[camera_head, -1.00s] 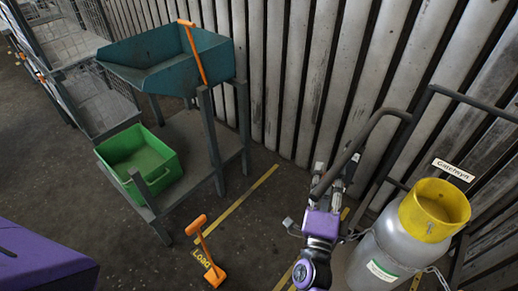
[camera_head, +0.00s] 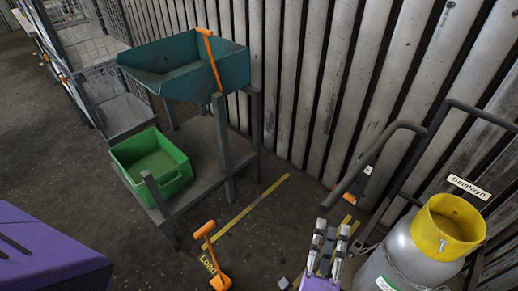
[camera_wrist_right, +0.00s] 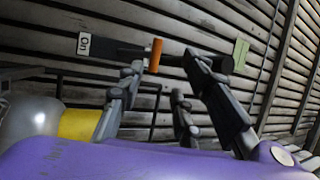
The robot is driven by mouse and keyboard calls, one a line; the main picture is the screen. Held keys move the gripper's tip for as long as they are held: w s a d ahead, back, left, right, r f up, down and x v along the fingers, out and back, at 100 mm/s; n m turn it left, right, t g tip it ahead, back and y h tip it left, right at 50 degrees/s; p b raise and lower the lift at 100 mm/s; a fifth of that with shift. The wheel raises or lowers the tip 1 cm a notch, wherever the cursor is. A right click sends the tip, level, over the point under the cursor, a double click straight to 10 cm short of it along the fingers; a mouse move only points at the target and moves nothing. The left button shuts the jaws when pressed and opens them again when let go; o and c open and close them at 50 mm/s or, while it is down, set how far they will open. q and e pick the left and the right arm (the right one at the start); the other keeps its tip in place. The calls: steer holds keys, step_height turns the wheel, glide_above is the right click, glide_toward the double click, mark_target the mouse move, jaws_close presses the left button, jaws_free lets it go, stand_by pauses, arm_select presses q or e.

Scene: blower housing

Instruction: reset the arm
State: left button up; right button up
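My right gripper (camera_head: 331,232) is at the bottom centre right of the head view, in front of the dark curved handle (camera_head: 385,147) of the cylinder trolley. Its fingers are apart with nothing between them. In the right wrist view the spread fingers (camera_wrist_right: 170,90) also look empty, with an orange cylindrical piece (camera_wrist_right: 156,55) and a dark bar beyond them. A small orange and white item (camera_head: 366,171) shows by the handle in the head view. My left gripper is not in view.
A grey gas cylinder (camera_head: 405,260) with a yellow collar (camera_head: 448,225) stands close at right. A teal tray (camera_head: 180,72) with an orange tool and a green bin (camera_head: 150,165) are on a stand at left. An orange-handled tool (camera_head: 212,255) is upright near the floor lettering.

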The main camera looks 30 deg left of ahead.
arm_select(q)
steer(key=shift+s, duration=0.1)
arm_select(e)
steer(key=shift+a, duration=0.1)
stand_by(0.3)
steer(key=s+d+f+n+g+y+p, duration=0.25)
steer(key=s+f+n+g, duration=0.4)
steer(key=n, duration=0.55)
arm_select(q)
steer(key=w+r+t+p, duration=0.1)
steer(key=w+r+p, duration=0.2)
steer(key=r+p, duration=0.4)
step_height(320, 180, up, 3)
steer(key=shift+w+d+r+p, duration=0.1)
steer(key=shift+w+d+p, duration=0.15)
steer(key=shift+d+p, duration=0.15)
arm_select(e)
steer(key=s+d+f+n+g+h, duration=0.1)
steer(key=s+d+f+g+h, duration=0.1)
steer(key=s+d, duration=0.6)
steer(key=s+d+f+n+g+h, duration=0.2)
steer(key=s+d+g, duration=0.2)
steer(key=s+d, duration=0.5)
steer(key=s, duration=0.2)
steer(key=shift+s+f+n, duration=0.15)
steer(key=shift+s+n, duration=0.15)
steer(key=shift+s, duration=0.05)
